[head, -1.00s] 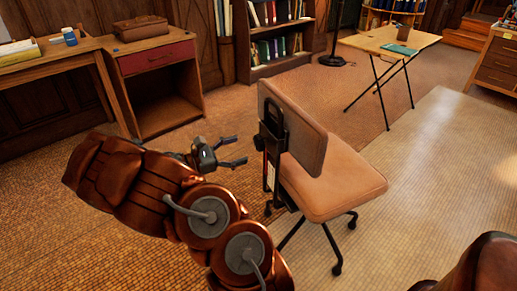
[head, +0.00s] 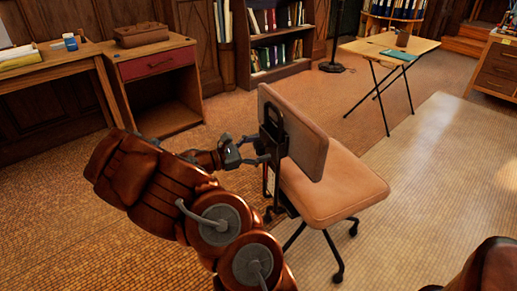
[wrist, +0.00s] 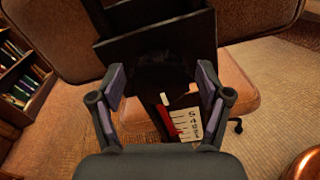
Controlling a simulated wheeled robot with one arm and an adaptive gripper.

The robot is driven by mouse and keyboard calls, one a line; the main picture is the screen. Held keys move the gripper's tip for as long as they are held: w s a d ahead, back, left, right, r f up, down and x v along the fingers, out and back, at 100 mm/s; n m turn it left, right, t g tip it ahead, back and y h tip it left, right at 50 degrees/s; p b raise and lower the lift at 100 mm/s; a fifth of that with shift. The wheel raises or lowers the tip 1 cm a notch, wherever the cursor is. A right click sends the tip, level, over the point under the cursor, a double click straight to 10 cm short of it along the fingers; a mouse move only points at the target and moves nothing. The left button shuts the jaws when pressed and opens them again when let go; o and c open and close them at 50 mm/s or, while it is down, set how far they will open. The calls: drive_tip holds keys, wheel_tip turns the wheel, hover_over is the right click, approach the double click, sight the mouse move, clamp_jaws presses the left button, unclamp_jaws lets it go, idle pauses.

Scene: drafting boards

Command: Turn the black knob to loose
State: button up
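The black knob (wrist: 160,72) is on the black bracket (wrist: 185,35) behind the backrest of a tan swivel chair (head: 335,190). In the wrist view it is a dark shape, hard to tell from the bracket. My gripper (head: 262,150) has its fingers open, one on each side of the knob; I cannot tell whether they touch it. In the head view the fingers hide the knob. Below it in the wrist view are a small white mark (wrist: 165,99), a red strip (wrist: 168,122) and a white label (wrist: 186,124) with unreadable dark writing.
A wooden desk (head: 160,55) with a red drawer stands at the left, a bookcase (head: 275,75) behind. A folding table (head: 375,48) is at the back right. Open floor surrounds the chair, which stands on casters.

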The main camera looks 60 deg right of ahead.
drive_tip(key=c, duration=1.1)
